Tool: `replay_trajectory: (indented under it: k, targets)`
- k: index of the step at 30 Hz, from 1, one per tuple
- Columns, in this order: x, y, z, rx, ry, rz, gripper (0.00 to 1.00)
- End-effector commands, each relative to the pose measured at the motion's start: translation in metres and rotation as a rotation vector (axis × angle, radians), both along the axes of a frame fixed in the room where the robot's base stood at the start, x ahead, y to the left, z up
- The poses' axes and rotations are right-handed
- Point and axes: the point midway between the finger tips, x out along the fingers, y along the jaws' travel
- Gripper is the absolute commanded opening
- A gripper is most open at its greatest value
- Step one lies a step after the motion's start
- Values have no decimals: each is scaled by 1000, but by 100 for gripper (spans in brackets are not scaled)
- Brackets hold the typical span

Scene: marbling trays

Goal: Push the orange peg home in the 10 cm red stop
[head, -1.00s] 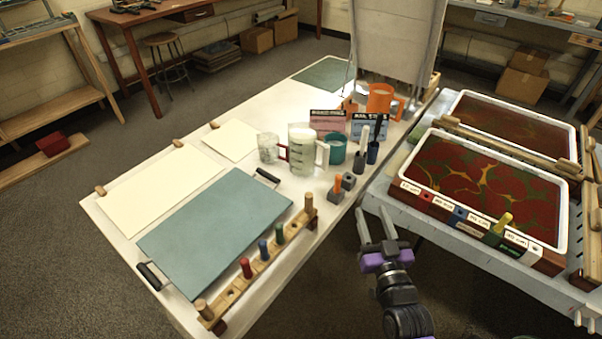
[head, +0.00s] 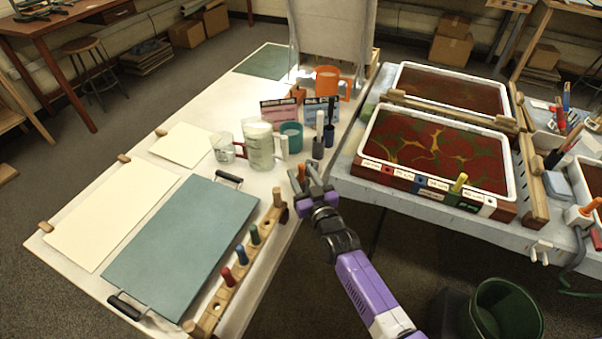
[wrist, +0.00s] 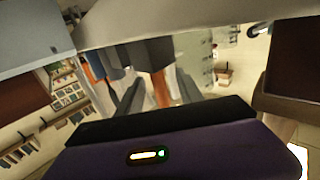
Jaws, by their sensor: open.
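The orange peg (head: 302,171) stands upright near the right edge of the white table, where a small grey block held it earlier. That block is now mostly hidden by my gripper (head: 306,174). My gripper is open, its fingers reaching to either side of the peg. In the wrist view the peg (wrist: 160,90) shows between the two fingers (wrist: 158,92); I cannot tell whether either touches it. The red stop (head: 388,175) sits at the left of the front rail of the nearer marbling tray (head: 365,150), beside a white label too small to read surely. No peg shows in it.
A blue stop (head: 420,184) and a yellow peg (head: 460,182) in the green stop are farther right on that rail. A jug (head: 259,148), a teal cup (head: 291,134) and dark holders stand behind my gripper. A wooden peg rack (head: 243,262) lies left. A floor gap separates the tables.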

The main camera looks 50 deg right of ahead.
Motion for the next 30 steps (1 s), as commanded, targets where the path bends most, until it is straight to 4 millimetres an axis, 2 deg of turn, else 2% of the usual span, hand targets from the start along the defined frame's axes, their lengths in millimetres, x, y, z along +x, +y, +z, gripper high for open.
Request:
replay_trajectory:
  k: [9,15,16,26,30]
  targets:
    - [5,-2,0,0,1,0,43]
    - [5,-2,0,0,0,0,4]
    - [5,-2,0,0,0,0,0]
    - [5,-2,1,0,0,0,0]
    - [5,-2,7,0,-1,0,0]
